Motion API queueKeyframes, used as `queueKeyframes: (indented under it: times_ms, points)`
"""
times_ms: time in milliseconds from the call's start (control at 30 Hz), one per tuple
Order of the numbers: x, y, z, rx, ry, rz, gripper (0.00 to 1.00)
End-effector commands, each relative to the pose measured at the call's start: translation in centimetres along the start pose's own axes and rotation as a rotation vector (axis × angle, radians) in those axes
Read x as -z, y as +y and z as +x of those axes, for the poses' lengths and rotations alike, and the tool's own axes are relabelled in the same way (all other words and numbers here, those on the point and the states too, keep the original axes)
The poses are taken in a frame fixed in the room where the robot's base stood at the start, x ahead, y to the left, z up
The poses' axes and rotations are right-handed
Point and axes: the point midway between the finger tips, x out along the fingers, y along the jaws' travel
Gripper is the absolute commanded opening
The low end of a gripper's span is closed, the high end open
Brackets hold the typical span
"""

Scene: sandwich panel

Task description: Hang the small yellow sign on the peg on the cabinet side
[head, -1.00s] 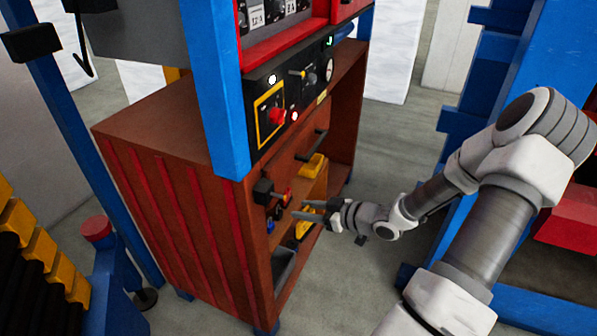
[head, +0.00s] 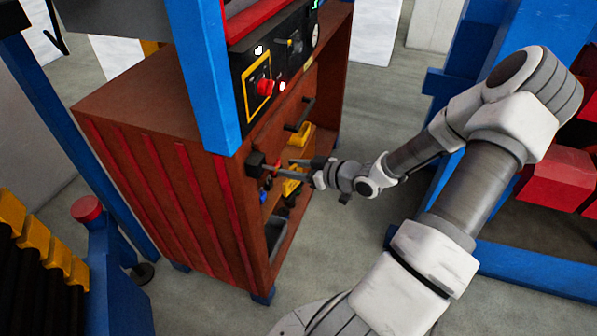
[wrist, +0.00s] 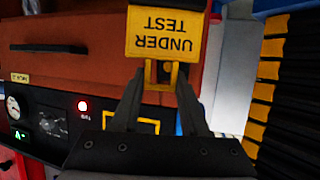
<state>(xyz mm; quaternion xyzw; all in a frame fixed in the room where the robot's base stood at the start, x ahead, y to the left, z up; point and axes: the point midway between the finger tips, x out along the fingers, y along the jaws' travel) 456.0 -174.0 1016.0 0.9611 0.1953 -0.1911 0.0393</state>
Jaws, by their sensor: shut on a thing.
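The small yellow sign (wrist: 163,40) reads "UNDER TEST" and appears upside down in the wrist view. My gripper (wrist: 160,80) is shut on its narrow tab, which has a hole in it. In the head view my gripper (head: 284,169) is at the open front of the brown cabinet (head: 150,105), just right of a dark block (head: 255,164) at the cabinet's corner. I cannot tell whether that block carries the peg. The sign is not clearly distinguishable in the head view from other yellow items behind the fingers.
A yellow bin (head: 300,134) sits on the shelf. A blue post (head: 205,80) stands at the corner. Floor right of the cabinet is open.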

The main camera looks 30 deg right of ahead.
Motion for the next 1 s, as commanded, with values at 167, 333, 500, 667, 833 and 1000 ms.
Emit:
queueKeyframes:
  times_ms: [167,333,500,667,833,1000]
  points:
    - [0.1,-0.3,1.1,0.001,0.0,0.0,0.0]
    - [0.4,-0.6,2.1,0.001,0.0,0.0,0.0]
    - [0.7,-0.8,3.0,0.001,0.0,-0.001,0.0]
    - [1.0,-1.1,3.9,0.0,0.001,-0.001,0.0]
    - [1.3,-1.4,4.8,0.001,0.0,-0.001,0.0]
    - [1.3,-1.6,5.7,0.002,-0.001,-0.001,0.0]
